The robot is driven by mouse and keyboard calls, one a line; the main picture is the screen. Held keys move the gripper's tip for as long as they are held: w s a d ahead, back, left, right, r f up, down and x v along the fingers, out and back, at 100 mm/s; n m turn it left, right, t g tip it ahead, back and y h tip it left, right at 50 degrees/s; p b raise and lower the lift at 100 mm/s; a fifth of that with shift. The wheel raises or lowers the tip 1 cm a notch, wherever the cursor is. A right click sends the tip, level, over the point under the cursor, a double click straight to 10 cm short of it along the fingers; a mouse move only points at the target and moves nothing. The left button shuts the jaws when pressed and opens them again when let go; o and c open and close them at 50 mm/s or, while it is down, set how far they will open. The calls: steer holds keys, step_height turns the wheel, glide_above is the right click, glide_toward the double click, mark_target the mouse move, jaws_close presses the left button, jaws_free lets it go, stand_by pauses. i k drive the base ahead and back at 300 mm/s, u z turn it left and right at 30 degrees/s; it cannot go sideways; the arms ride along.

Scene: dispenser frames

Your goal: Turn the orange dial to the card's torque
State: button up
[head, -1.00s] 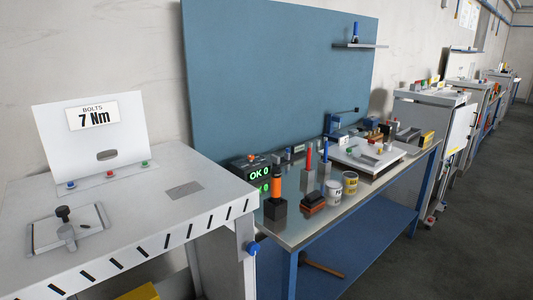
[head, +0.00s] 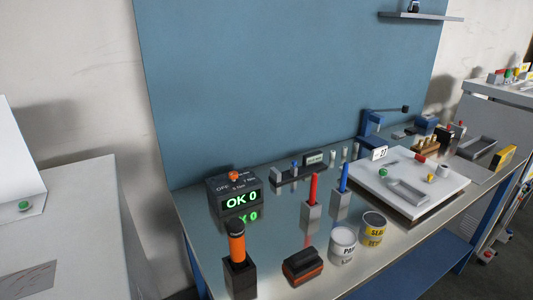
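The orange dial (head: 234,175) sits on top of a dark box (head: 222,192) at the back left of the metal bench. White marks stand around it; "OFF" is readable on its left, and the other small marks are too small to read surely. Which mark the dial points to is too small to tell. My gripper is not in view.
An orange-handled tool (head: 237,243) stands upright in a black block in front of the box. A black and orange block (head: 303,267), two cans, and red and blue upright pieces stand to the right. A white tray (head: 405,190) lies further right. A white cabinet (head: 75,235) stands left.

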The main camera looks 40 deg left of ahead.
mark_target(233, 175)
steer(key=i, duration=0.45)
steer(key=u, duration=2.5)
